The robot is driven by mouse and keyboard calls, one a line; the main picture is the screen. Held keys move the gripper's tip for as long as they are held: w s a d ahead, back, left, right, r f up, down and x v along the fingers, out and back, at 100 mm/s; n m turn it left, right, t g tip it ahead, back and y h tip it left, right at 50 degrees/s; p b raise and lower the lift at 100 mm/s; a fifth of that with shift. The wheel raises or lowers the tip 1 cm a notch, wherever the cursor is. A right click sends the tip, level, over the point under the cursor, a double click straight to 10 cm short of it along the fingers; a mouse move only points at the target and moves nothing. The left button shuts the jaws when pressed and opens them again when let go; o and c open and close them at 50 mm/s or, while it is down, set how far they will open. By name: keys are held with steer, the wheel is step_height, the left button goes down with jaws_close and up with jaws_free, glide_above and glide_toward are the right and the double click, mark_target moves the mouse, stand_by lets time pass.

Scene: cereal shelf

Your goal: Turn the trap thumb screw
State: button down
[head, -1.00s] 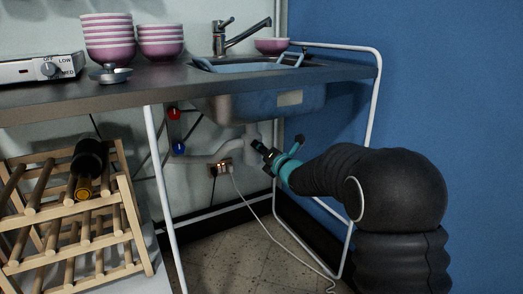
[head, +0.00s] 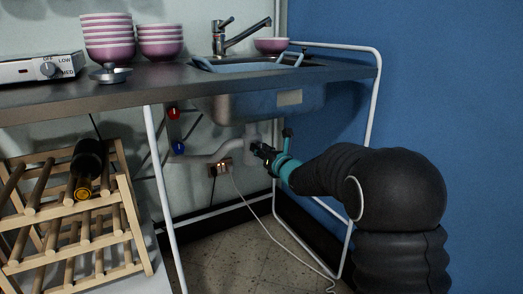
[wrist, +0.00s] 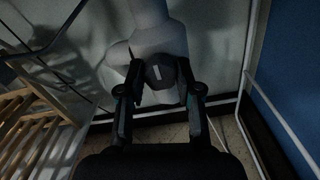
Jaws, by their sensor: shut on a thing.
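The trap thumb screw (wrist: 160,76) is a dark knob with a pale mark, at the middle of the wrist view on the front of the grey trap (wrist: 150,25). My gripper (wrist: 159,82) has one finger on each side of the screw and is shut on it. In the head view my gripper (head: 257,148) reaches in under the sink, at the trap (head: 252,130). The screw itself is hidden there behind the fingers.
The sink basin (head: 262,105) hangs just above my gripper. White frame legs (head: 160,190) stand around the space. A wooden wine rack (head: 70,225) with a bottle is at left. A socket (head: 219,168) with plugs and a white cord sits behind, near the trap.

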steer(key=shift+f, duration=0.1)
stand_by(0.3)
steer(key=c, duration=0.8)
jaws_free()
steer(key=shift+o, duration=0.2)
steer(key=v, duration=1.2)
